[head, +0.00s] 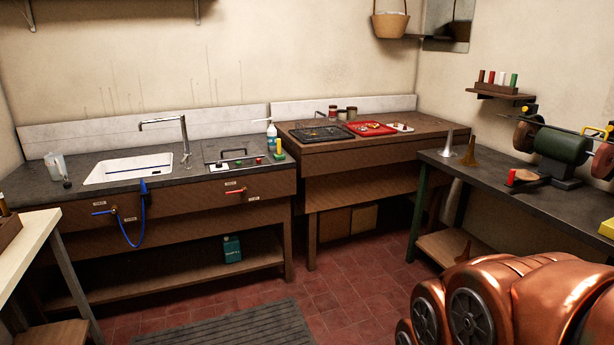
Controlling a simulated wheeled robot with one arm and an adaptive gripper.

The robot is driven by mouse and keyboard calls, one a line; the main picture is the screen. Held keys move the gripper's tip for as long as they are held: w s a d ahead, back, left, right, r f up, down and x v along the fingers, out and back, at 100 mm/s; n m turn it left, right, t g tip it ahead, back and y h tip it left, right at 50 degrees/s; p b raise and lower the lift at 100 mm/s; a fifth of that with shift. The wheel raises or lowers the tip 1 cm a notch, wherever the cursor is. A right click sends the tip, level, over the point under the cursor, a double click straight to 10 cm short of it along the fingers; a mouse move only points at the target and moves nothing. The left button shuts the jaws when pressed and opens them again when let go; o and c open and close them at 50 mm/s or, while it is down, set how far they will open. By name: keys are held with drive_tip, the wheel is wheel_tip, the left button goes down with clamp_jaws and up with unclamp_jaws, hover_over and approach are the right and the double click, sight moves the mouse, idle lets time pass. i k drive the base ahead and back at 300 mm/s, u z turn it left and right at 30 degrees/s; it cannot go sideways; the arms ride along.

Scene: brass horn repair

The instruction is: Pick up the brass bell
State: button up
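A brass-coloured flared cone, which looks like the brass bell (470,152), stands upright with its wide end down on the dark bench at the right. A similar silver-grey cone (447,145) stands just left of it, close to the bench's left edge. My gripper is not in view. Large copper-coloured rounded links at the lower right look like my own arm, and nothing is seen held.
The dark bench (432,158) also carries a green grinder (562,152) and a small wooden block with a red piece (524,178). A sink counter (210,172) and a wooden workbench (372,145) line the back. Red tiled floor (345,300) is open in the middle.

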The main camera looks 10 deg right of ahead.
sight(468, 160)
drive_tip(key=z, duration=0.3)
drive_tip(key=i, duration=1.85)
drive_tip(key=z, duration=0.35)
drive_tip(key=i, duration=1.85)
drive_tip(key=z, duration=0.05)
